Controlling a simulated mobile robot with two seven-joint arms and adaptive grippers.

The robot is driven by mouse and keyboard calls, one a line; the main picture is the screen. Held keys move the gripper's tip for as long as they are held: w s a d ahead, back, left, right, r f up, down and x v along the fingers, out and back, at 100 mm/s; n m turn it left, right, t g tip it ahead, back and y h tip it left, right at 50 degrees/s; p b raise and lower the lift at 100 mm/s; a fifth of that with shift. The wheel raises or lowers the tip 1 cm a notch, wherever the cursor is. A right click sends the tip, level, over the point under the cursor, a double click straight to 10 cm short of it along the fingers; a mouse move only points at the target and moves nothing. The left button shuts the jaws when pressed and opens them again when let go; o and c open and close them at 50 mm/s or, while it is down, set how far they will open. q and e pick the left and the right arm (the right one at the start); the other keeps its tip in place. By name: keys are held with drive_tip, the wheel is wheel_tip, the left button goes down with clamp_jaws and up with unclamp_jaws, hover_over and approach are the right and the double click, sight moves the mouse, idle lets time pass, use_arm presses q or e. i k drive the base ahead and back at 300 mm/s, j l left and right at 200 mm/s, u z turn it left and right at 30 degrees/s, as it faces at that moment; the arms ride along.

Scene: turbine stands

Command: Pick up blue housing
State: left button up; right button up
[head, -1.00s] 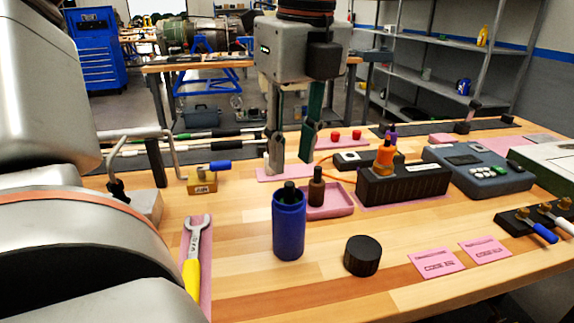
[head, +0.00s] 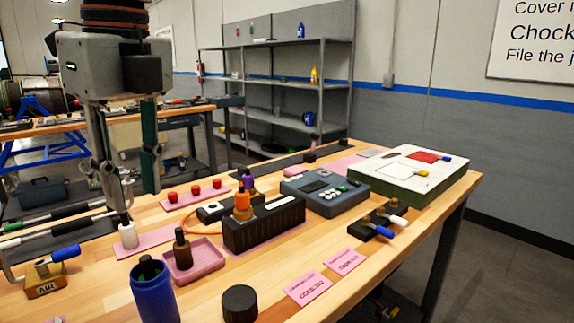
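The blue housing (head: 155,298) is an upright, open-topped blue cylinder on the wooden bench at the lower left in the head view. A dark piece sticks out of its top, and its lower end is cut off by the frame's bottom edge. My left gripper (head: 136,196) hangs down from above, behind the housing and apart from it. Its two fingers are spread, with nothing seen between them. A small white bottle (head: 128,236) stands just below the left finger. My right gripper is not in view.
A pink tray (head: 212,266) with a brown bottle (head: 182,248) stands close to the housing's right. A black cap (head: 240,303), a black block (head: 285,224) and a blue-grey instrument (head: 325,205) lie further right. An air valve (head: 45,275) sits at left. Bare wood lies in front.

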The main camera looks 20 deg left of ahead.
sight(155, 299)
drive_tip(key=k+l, duration=1.15)
drive_tip(key=l, duration=0.25)
